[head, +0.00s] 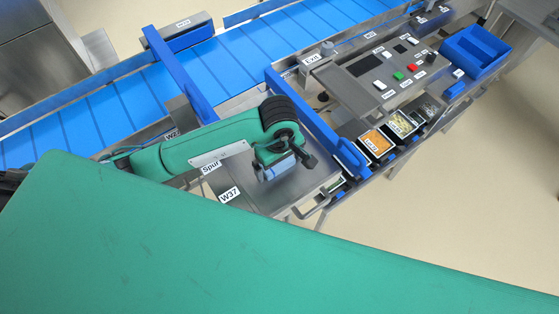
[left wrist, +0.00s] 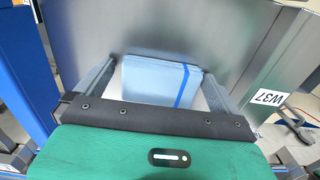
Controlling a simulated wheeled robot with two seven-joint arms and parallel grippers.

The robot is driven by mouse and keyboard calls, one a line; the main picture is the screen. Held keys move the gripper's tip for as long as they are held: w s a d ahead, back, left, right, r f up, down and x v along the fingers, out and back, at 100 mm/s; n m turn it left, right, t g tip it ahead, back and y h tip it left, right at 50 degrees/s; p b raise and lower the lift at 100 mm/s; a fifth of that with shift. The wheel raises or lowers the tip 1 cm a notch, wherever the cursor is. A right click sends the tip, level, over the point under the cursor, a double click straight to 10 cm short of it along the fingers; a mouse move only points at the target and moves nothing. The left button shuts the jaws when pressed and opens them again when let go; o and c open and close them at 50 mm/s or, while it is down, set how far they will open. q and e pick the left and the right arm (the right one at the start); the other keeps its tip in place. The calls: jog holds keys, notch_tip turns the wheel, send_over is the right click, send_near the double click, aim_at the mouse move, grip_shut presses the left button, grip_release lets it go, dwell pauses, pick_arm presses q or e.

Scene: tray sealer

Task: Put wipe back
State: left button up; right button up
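The wipe is a folded light-blue cloth with a darker blue stripe, seen in the left wrist view (left wrist: 155,82). In the head view it shows as a small light-blue block (head: 278,171) under my left gripper (head: 284,160), over the steel surface marked W37 (head: 255,198). My left gripper's two fingers stand on either side of the wipe and appear to press on it. I cannot tell whether the wipe touches the steel below. My right gripper is not in view.
A blue conveyor belt (head: 105,108) runs behind, with blue guard bars (head: 183,72) across it. To the right are a button panel (head: 385,70), small food trays (head: 376,143) and a blue bin (head: 474,52). A blue bar (head: 318,125) stands close right of the gripper.

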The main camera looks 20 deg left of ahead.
pick_arm(q)
jog(key=shift+r, duration=0.35)
notch_tip(320, 180, up, 12)
jog(key=b, duration=0.2)
jog(key=shift+f+b, duration=0.2)
jog(key=shift+b, duration=0.2)
dwell(0.4)
